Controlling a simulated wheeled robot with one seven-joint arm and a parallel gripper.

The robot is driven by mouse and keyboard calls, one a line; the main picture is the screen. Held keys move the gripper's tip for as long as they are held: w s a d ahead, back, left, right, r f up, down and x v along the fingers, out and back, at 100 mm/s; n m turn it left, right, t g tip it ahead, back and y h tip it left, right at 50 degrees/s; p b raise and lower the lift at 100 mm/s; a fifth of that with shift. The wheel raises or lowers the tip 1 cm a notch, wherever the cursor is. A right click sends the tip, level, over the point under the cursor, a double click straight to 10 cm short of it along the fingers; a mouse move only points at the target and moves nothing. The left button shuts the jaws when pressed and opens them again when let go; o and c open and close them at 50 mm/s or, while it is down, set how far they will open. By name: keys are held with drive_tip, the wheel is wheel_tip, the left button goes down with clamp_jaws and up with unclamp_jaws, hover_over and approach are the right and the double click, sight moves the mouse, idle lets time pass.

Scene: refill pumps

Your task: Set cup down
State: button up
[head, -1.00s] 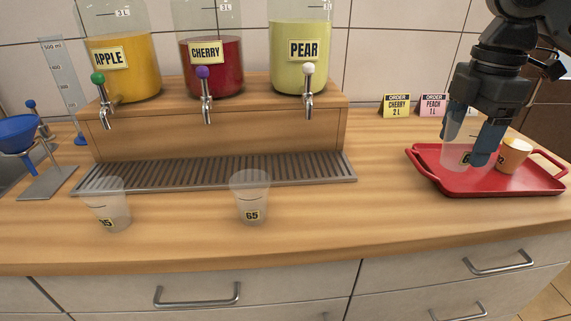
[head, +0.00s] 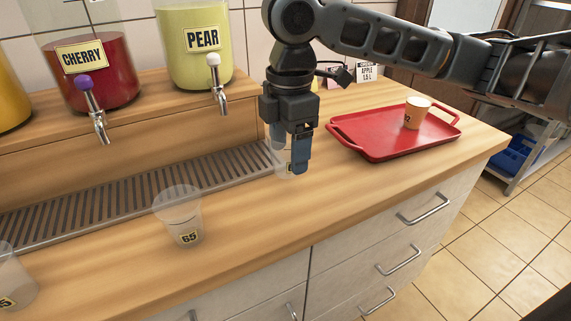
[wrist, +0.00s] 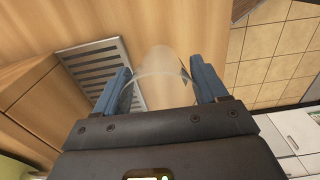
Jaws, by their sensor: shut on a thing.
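My gripper (head: 290,160) is shut on a clear cup (head: 284,168) at the right end of the drip grate, between the grate and the red tray. In the wrist view the clear cup (wrist: 158,72) sits between the two blue fingers, above the wooden counter. I cannot tell whether its base touches the counter.
A clear cup labelled 65 (head: 183,220) and another clear cup (head: 12,283) stand in front of the grate (head: 130,205). The red tray (head: 375,146) holds an orange cup (head: 416,113). Cherry (head: 84,70) and pear (head: 193,50) dispensers stand behind. Bare counter lies right of cup 65.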

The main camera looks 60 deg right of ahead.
sight(287, 168)
drive_tip(key=shift+w+a+f, duration=0.1)
drive_tip(key=shift+a+f, duration=0.05)
drive_tip(key=shift+a, duration=0.05)
drive_tip(key=shift+f, duration=1.95)
drive_tip(key=shift+f, duration=0.1)
drive_tip(key=shift+f, duration=0.15)
drive_tip(key=o, duration=1)
